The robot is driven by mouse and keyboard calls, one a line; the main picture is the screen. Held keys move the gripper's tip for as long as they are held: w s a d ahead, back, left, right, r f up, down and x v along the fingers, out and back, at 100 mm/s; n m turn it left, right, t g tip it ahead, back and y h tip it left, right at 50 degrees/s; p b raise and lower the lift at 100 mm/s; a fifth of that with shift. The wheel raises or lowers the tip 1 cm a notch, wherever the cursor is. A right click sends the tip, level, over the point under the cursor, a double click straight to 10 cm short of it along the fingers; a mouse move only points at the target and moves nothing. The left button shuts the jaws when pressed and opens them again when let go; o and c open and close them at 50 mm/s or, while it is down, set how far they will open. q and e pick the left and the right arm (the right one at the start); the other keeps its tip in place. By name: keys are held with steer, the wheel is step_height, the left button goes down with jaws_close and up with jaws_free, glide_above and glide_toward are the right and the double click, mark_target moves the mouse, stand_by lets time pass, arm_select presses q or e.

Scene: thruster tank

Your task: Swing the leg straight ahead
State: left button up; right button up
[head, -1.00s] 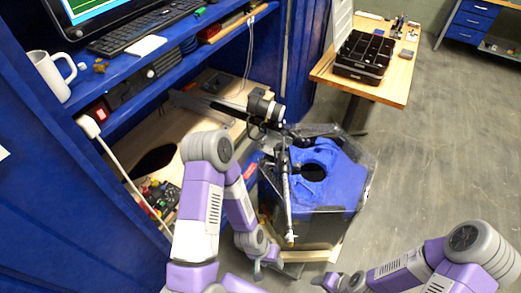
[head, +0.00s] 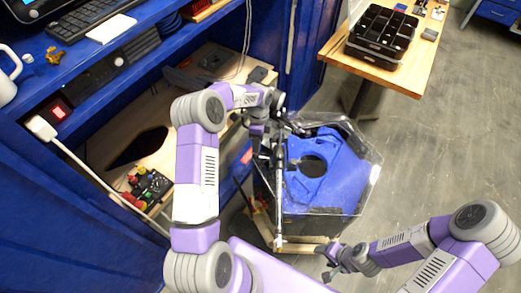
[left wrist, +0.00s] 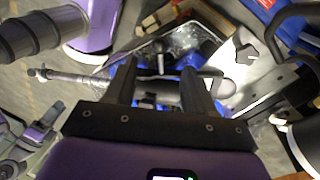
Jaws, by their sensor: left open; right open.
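The leg, a thin rod with dark and silver parts (head: 279,190), lies along the left side of the tank, running from a dark mount at the back toward the tank's front edge. The tank (head: 350,205) is clear-walled with blue material and a round dark hole inside. My left gripper (head: 258,140) is at the leg's back end, partly hidden by my own arm. In the left wrist view its two fingers (left wrist: 158,88) are apart, and the leg (left wrist: 80,78) passes just beyond them; contact cannot be told. My right gripper (head: 333,268) is open and empty in front of the tank.
A blue bench with a wooden shelf (head: 130,125) stands close on the left, with a white cable and small electronics (head: 148,188) on it. A wooden table (head: 400,75) with a black compartment box (head: 383,35) is at the back right. The floor at right is clear.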

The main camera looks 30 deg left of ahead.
arm_select(q)
steer(key=f, duration=0.2)
steer(key=s+f, duration=0.1)
steer(key=f, duration=0.4)
steer(key=shift+s, duration=0.25)
jaws_close()
